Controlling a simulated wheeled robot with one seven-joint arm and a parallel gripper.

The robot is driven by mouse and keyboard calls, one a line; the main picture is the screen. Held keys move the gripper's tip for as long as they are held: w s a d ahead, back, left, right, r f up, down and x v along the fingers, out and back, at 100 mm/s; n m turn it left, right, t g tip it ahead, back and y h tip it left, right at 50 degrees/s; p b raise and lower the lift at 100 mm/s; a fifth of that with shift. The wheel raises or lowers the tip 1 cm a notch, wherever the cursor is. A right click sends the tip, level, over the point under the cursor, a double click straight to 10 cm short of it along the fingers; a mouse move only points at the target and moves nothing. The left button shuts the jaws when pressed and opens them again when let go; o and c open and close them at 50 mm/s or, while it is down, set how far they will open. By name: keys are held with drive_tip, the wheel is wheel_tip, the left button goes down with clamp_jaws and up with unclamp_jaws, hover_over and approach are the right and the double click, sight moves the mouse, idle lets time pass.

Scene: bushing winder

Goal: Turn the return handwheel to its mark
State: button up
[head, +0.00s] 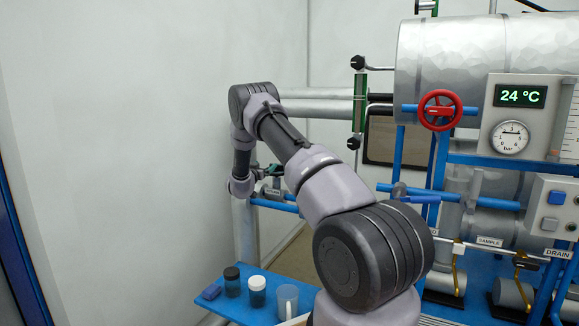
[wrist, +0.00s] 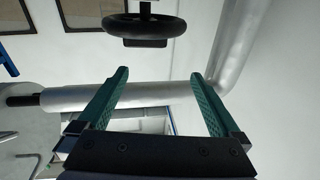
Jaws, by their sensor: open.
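A black handwheel (wrist: 145,26) shows at the top of the wrist view, seen nearly edge-on on a short stem. I take it to be the return handwheel. My gripper (wrist: 160,75) is open, its two green fingers pointing toward the wheel. The wheel is beyond the fingertips and apart from them, with nothing between the fingers. In the head view my gripper (head: 272,171) is small and partly hidden by my arm, near a small label (head: 272,192) that is hard to read. No mark on the wheel can be made out.
A silver pipe (wrist: 225,50) bends close behind the right finger. Two jars and a cup (head: 288,300) stand on the blue shelf (head: 245,306). The left wall side is clear.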

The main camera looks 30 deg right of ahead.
drive_tip(key=shift+g, duration=0.8)
drive_tip(key=w+d, duration=0.1)
drive_tip(key=d, duration=0.1)
drive_tip(key=w+d+f, duration=0.1)
drive_tip(key=w+d, duration=0.1)
drive_tip(key=d, duration=0.1)
drive_tip(key=w+d, duration=0.2)
drive_tip(key=d, duration=0.1)
drive_tip(key=shift+f, duration=0.4)
drive_tip(key=c, duration=1.1)
